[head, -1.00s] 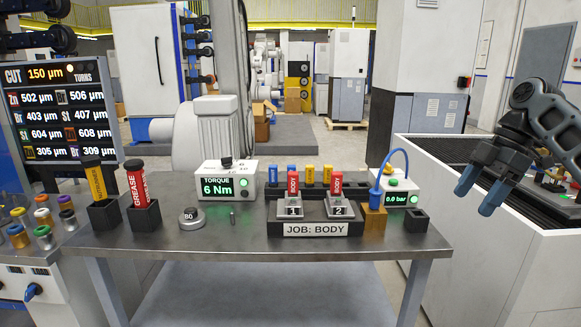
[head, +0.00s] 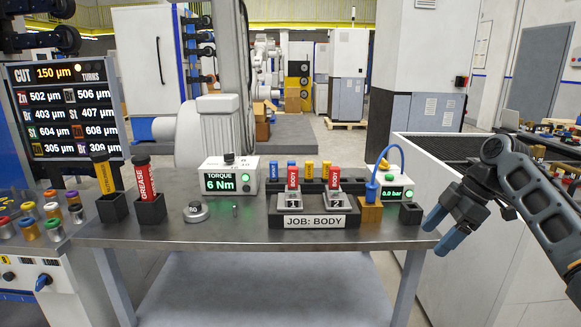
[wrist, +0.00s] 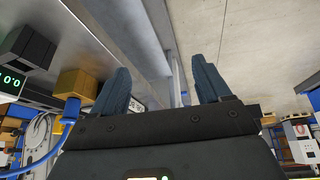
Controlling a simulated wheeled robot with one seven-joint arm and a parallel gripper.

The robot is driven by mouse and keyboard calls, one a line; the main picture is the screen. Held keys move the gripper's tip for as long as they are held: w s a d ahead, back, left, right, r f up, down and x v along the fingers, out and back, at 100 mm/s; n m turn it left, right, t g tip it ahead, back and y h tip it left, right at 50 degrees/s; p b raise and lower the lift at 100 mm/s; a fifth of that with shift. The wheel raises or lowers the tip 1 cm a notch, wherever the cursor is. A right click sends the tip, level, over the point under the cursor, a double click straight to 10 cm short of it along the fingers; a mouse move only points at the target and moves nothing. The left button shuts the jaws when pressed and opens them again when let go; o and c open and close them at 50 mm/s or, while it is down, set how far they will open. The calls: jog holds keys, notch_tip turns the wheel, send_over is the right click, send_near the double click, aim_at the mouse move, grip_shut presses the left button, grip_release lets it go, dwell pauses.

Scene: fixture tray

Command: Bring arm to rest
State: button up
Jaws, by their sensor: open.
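My gripper (head: 440,231) hangs off the right end of the steel bench, its two blue fingers spread and pointing down to the left. Nothing is between them. In the wrist view my gripper (wrist: 160,88) shows both fingers apart, with the bench edge and the grey floor beyond. My arm reaches in from the right side of the head view. The bench (head: 190,236) carries the fixture tray marked "JOB: BODY" (head: 268,221), where two red "BODY" pieces (head: 307,177) stand by clamps 1 and 2.
A wooden block with a blue hose (head: 371,213) and an empty black holder (head: 411,214) stand near the bench's right end, close to my gripper. A torque box (head: 231,182) reads 6 Nm. A white-walled machine (head: 480,270) is behind my arm.

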jog(key=s+a+f+m+t, duration=0.2)
jog(key=s+a+f+m, duration=0.15)
jog(key=a+f, duration=0.5)
jog(key=s+a+f+m+t, duration=0.2)
jog(key=s+a+f, duration=0.3)
jog(key=f, duration=0.7)
jog(key=s+a+f+m+t, duration=0.2)
jog(key=s+a+f+m, duration=0.15)
jog(key=s, duration=0.35)
jog(key=s+a+f+m+t, duration=0.2)
jog(key=s+f, duration=0.2)
jog(key=s, duration=0.3)
jog(key=s+d+r+m+t+h, duration=0.1)
jog(key=s+d+r+m+h, duration=0.15)
jog(key=s, duration=0.85)
jog(key=s+d+r+m+t+h, duration=0.1)
jog(key=s+r+m+t+h, duration=0.2)
jog(key=s, duration=0.8)
jog(key=s+d+r+t, duration=0.1)
jog(key=s+d+r, duration=0.1)
jog(key=s+r, duration=0.4)
jog(key=s+d+r, duration=0.2)
jog(key=s+r, duration=0.4)
jog(key=r, duration=0.5)
jog(key=shift+d+r+t, duration=0.15)
jog(key=shift+d+t, duration=0.15)
jog(key=shift+t, duration=0.1)
jog(key=shift+y, duration=0.25)
